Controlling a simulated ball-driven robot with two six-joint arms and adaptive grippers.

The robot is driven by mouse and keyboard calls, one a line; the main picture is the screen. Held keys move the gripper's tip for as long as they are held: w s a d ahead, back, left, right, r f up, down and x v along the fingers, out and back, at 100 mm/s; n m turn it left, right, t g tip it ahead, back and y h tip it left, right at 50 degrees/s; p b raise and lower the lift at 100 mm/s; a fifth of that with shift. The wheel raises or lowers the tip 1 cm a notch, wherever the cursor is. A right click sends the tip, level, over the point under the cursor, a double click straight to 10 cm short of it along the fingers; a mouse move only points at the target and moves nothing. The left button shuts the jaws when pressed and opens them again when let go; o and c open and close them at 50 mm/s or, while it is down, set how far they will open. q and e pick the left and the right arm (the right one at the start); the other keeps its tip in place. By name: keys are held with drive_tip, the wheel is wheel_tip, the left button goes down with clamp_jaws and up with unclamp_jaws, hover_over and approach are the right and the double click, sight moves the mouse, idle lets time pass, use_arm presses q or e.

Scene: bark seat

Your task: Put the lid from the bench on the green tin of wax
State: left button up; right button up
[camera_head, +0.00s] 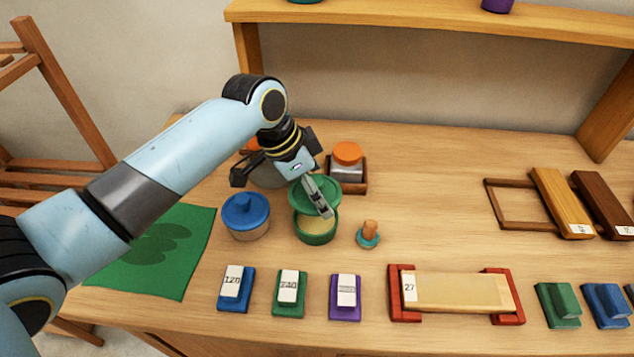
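The green tin of wax (316,238) stands open on the bench, with pale wax (316,224) showing in its front part. My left gripper (322,203) comes in from the left and points down over the tin. It appears shut on the green lid (300,196), whose rim shows on both sides of the fingers. The lid is over the back part of the tin and hides its rear rim. I cannot tell whether lid and tin touch. The fingers hide the lid's grip point. My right gripper is not in view.
A blue-lidded tin (246,215) stands close left. A small teal piece with a wooden knob (369,234) stands close right. An orange-lidded jar (346,162) in a wooden holder is behind. Several labelled blocks (290,292) line the front.

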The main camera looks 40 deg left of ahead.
sight(316, 220)
use_arm(q)
wheel_tip(316, 220, down, 4)
drive_tip(key=b, duration=0.3)
drive_tip(key=shift+r+b, duration=0.1)
drive_tip(key=shift+b, duration=0.2)
drive_tip(key=shift+f+b, duration=0.35)
drive_tip(key=shift+f, duration=0.5)
drive_tip(key=shift+p, duration=0.4)
drive_tip(key=shift+f, duration=0.55)
drive_tip(key=o, duration=0.8)
drive_tip(key=shift+r, duration=0.1)
